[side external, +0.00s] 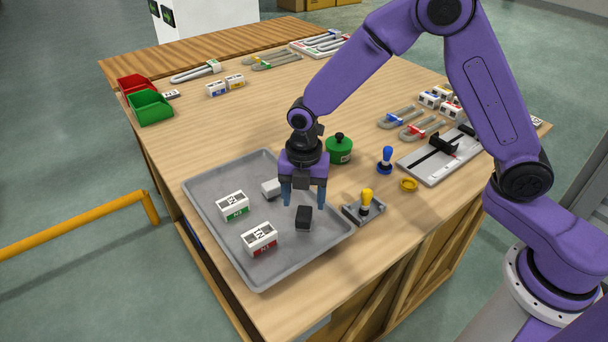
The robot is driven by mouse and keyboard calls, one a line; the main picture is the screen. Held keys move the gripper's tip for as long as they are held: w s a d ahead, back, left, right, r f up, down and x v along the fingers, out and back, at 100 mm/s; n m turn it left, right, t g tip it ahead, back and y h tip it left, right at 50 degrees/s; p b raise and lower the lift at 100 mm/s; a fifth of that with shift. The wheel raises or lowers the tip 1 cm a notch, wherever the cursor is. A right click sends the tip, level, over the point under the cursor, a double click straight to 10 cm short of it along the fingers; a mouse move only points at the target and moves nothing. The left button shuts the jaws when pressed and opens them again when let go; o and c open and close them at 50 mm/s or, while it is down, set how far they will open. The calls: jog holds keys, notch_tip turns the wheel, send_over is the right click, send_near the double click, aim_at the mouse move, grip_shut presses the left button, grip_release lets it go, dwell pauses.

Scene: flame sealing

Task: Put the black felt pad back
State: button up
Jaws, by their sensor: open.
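A small black block (304,217), which looks like the black felt pad, is at the right part of the grey tray (222,181). My gripper (304,197) points down with its blue fingers apart, just above or around the top of the black block. I cannot tell whether the fingers touch it. Between the fingers I see no held thing. A grey stand (353,211) with a yellow-handled tool (366,198) stands just right of the tray.
The tray also holds a white-grey block (271,188), a green-marked box (232,205) and a red-marked box (259,238). The table's middle back is clear.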

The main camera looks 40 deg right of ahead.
aim_at(304, 212)
notch_tip(304, 212, up, 6)
jog(key=s+d+r+m, duration=0.2)
jog(key=s+d+m, duration=0.2)
jog(key=s, duration=0.5)
jog(key=s+d+r+m, duration=0.2)
jog(key=s+d+m, duration=0.3)
jog(key=s, duration=0.4)
jog(key=s+d+r+m, duration=0.2)
jog(key=s+d+m, duration=0.3)
jog(key=s, duration=0.4)
jog(key=shift+d, duration=0.25)
